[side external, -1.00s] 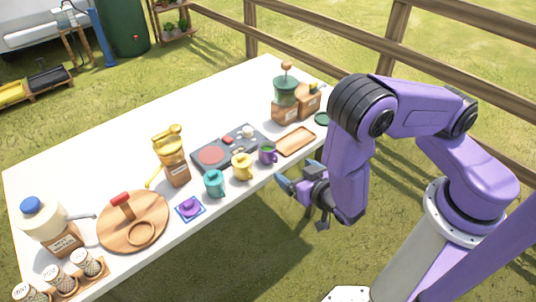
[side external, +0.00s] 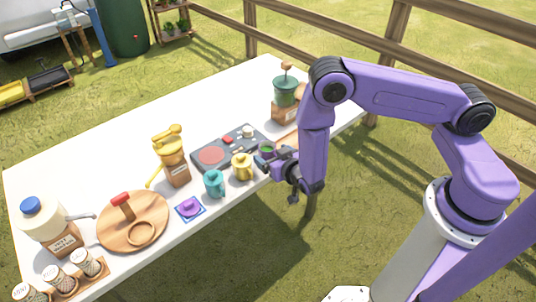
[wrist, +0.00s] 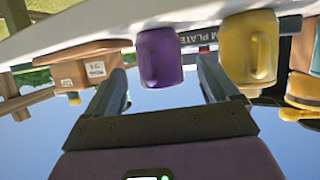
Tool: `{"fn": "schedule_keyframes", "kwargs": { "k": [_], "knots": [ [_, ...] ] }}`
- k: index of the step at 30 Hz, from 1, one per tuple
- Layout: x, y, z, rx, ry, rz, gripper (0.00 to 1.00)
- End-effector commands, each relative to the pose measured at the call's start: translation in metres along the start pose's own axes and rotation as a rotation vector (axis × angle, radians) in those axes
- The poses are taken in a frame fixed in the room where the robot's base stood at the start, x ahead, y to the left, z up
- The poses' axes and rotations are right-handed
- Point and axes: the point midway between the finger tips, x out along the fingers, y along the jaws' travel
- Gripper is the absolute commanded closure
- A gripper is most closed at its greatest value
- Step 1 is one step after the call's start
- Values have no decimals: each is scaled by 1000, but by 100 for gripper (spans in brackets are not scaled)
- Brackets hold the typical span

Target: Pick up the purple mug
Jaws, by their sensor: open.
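The purple mug (wrist: 160,55) stands on the white table, and the wrist view shows it upside down between my open fingers, a little beyond them. In the side view the mug (side external: 267,150) is partly hidden by my gripper (side external: 272,164), which is at the table's front edge close to it. My gripper (wrist: 163,90) is open and empty in the wrist view, with one finger on each side of the mug's line.
A yellow mug (side external: 242,166) stands close beside the purple one, and a teal mug (side external: 214,184) farther left. A hot plate (side external: 212,154) lies behind.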

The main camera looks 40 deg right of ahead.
Motion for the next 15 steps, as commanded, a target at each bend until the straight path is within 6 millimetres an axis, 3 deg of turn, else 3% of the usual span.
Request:
{"fn": "schedule_keyframes", "kwargs": {
  "k": [6, 15],
  "knots": [
    [29, 1, 0, 3, 0, 3, 12],
    [38, 0, 0, 0, 0, 1, 12]
  ]
}}
